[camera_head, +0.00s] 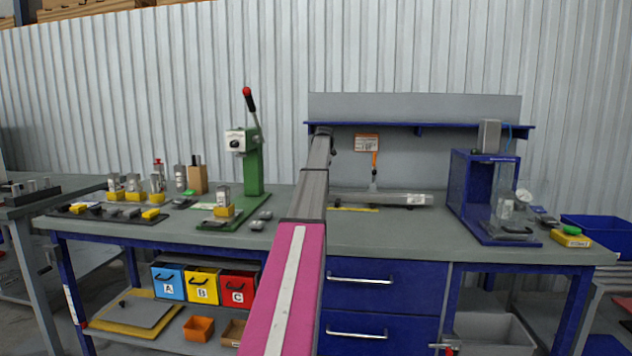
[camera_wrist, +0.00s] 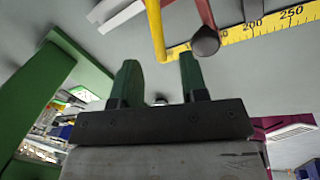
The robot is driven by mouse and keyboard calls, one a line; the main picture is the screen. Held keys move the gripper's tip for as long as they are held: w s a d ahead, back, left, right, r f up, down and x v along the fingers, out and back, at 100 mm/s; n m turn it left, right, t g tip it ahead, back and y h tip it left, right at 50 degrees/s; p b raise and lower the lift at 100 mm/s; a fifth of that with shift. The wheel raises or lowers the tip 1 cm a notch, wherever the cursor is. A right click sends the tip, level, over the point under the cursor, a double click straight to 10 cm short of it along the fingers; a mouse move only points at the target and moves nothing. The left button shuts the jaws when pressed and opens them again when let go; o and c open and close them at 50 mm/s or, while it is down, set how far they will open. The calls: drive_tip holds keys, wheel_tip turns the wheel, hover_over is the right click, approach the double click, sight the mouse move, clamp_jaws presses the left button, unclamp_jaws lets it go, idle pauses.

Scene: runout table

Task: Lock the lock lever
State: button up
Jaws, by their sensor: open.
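My gripper (camera_wrist: 158,82) shows in the wrist view with its two dark green fingers apart and nothing between them. A dark red lever (camera_wrist: 205,14) with a round dark knob lies just beyond the right fingertip, apart from it. It may be the lock lever; I cannot tell for sure. A yellow bar (camera_wrist: 156,28) stands beside it on the left. The knob overlaps a yellow ruler (camera_wrist: 265,25) on the grey bench. In the head view my arm runs forward over the bench, and the gripper cannot be made out; the lever is not clear there either.
A green frame (camera_wrist: 28,90) stands left of the fingers. In the head view, a green press (camera_head: 252,165) is left of my arm. A grey bar (camera_head: 400,198) lies right of it, before a blue-framed stand (camera_head: 470,190). Bare benchtop (camera_head: 390,232) lies in front.

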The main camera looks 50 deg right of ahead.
wheel_tip(320, 180, up, 6)
drive_tip(key=s, duration=0.1)
drive_tip(key=shift+d, duration=0.15)
drive_tip(key=shift+s, duration=0.1)
idle(0.4)
